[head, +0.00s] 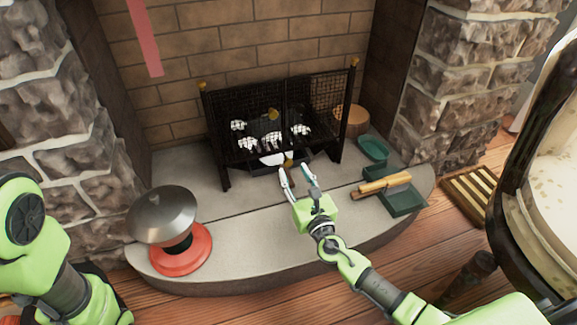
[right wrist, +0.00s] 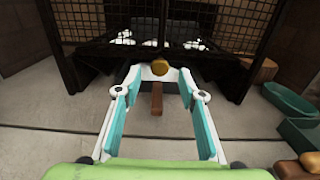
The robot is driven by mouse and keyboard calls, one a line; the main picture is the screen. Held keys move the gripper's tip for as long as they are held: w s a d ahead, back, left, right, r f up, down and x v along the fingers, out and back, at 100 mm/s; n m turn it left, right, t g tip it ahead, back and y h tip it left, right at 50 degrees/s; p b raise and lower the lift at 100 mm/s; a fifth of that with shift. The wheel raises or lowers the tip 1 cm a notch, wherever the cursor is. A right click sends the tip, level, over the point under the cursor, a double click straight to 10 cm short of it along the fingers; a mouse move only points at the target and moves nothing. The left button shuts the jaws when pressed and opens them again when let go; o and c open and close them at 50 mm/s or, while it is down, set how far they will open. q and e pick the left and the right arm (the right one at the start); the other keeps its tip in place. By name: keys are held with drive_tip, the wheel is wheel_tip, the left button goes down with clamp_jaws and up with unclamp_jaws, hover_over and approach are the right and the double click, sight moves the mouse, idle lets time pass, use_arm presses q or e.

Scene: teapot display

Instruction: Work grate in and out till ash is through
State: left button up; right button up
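The black mesh grate (head: 300,110) stands in the brick fireplace, with pale grey-white lumps (head: 272,139) behind its mesh. A gold knob (right wrist: 160,67) shows at its low front in the right wrist view. A short brown bar (right wrist: 157,97), perhaps a handle, sticks out below the knob. A white piece (head: 274,159) lies under the grate's front. My right gripper (head: 294,171) is open just in front of the grate. Its fingers stand on either side of the brown bar, with gaps that show no clear contact. My left arm shows at the left edge, its gripper out of view.
A grey-domed red-based object (head: 180,248) stands on the hearth's left. Green trays (head: 372,149) and a wood-handled brush (head: 384,184) lie to the right. A log end (head: 350,120) sits by the grate. Stone pillars flank the hearth; its front middle is mostly clear.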

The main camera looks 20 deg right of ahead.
sight(289, 163)
drive_tip(key=w+b, duration=0.1)
drive_tip(key=w, duration=0.5)
drive_tip(key=shift+a, duration=0.15)
clamp_jaws()
drive_tip(key=s, duration=0.4)
drive_tip(key=shift+s+p, duration=0.15)
drive_tip(key=shift+p, duration=0.2)
drive_tip(key=shift+s+f, duration=0.1)
drive_tip(key=shift+f, duration=0.05)
